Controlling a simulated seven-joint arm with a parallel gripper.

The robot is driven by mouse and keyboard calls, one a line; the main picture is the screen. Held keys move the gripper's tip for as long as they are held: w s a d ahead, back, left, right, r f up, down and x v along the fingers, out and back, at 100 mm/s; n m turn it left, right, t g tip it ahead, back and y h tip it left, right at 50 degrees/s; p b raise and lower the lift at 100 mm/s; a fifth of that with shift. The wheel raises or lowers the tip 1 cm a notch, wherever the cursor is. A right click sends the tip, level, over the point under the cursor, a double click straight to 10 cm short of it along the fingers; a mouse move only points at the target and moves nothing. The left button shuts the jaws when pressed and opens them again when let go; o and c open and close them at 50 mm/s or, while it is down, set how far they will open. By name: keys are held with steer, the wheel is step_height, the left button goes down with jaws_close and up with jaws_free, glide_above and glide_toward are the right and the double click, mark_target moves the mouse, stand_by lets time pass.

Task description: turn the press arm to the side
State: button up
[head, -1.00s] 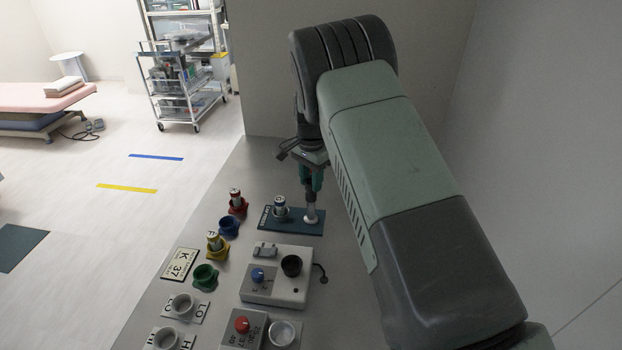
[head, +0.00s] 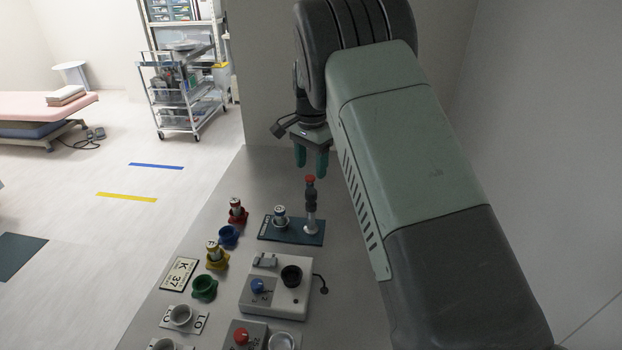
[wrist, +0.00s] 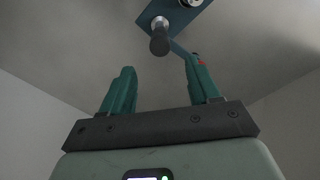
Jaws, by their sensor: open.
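The press stands on a dark blue plate (head: 299,238) on the bench. Its upright dark post (head: 311,205) has a red top, and a small silver-capped piece (head: 280,215) sits on the plate to its left. My gripper (head: 311,168) is open and empty, just above and behind the post in the head view. In the wrist view the dark post end (wrist: 159,41) shows beyond my open fingers (wrist: 161,66), between them and apart from them. A thin blue bar (wrist: 180,49) runs from the post toward the right finger, with a red spot there; I cannot tell whether they touch.
Red (head: 236,214), blue (head: 228,236), yellow (head: 217,257) and green (head: 204,287) holders stand left of the press. A white control box (head: 275,300) with knobs is in front. Bare bench lies behind the plate; a wall is at the right.

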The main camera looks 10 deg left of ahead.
steer(key=shift+r, duration=1.3)
steer(key=shift+r, duration=0.1)
steer(key=s+d+r+n+t+y, duration=0.1)
steer(key=s+d+r, duration=0.55)
steer(key=r, duration=0.35)
steer(key=s+d+r+n+t, duration=0.1)
steer(key=s+d+r+n, duration=0.1)
steer(key=s+d+r, duration=0.6)
steer(key=s+d+n+t, duration=0.1)
steer(key=s+d+n, duration=0.1)
steer(key=s, duration=0.9)
steer(key=s+d+r+n+t+h, duration=0.1)
steer(key=s+d+n+t, duration=0.1)
steer(key=s, duration=1)
steer(key=shift+d+r+t, duration=0.25)
steer(key=shift+d+t, duration=0.05)
steer(key=shift+d, duration=0.6)
steer(key=shift+o, duration=0.2)
steer(key=shift+w, duration=0.1)
